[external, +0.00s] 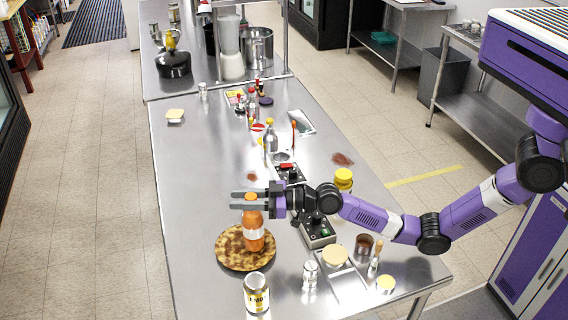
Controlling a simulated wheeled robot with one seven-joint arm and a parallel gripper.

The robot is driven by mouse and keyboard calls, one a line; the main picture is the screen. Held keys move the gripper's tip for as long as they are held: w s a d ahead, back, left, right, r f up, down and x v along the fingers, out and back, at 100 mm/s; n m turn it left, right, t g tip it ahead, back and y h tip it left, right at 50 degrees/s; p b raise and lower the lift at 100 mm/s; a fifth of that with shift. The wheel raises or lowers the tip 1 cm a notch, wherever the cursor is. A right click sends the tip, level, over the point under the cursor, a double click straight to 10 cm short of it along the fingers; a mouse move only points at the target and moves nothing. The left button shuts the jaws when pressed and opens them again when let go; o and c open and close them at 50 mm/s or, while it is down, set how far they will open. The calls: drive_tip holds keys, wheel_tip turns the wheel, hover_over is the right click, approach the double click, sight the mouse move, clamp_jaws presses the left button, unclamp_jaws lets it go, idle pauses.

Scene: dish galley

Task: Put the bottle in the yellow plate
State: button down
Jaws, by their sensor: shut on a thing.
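An orange bottle (253,238) with a pale label band stands upright in the external view. My gripper (240,201) reaches in from the right and is shut on the bottle near its orange cap. The round plate (227,254), mottled yellow and brown, lies on the steel table directly below the bottle. The bottle's lower end overlaps the plate's right half in the picture. I cannot tell whether its base touches the plate.
A yellow-labelled can (257,293) stands just in front of the plate. A tray (346,277), a glass shaker (310,274) and a yellow-lidded jar (343,180) are to the right. The table's left side (192,180) is mostly clear.

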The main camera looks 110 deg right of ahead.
drive_tip(key=shift+f+b, duration=0.25)
drive_tip(key=shift+b, duration=0.05)
drive_tip(key=c, duration=1.1)
unclamp_jaws()
drive_tip(key=shift+o, duration=0.2)
drive_tip(key=shift+r+p, duration=0.6)
drive_tip(key=shift+p, duration=0.2)
drive_tip(key=v, duration=1.2)
drive_tip(key=shift+f, duration=0.2)
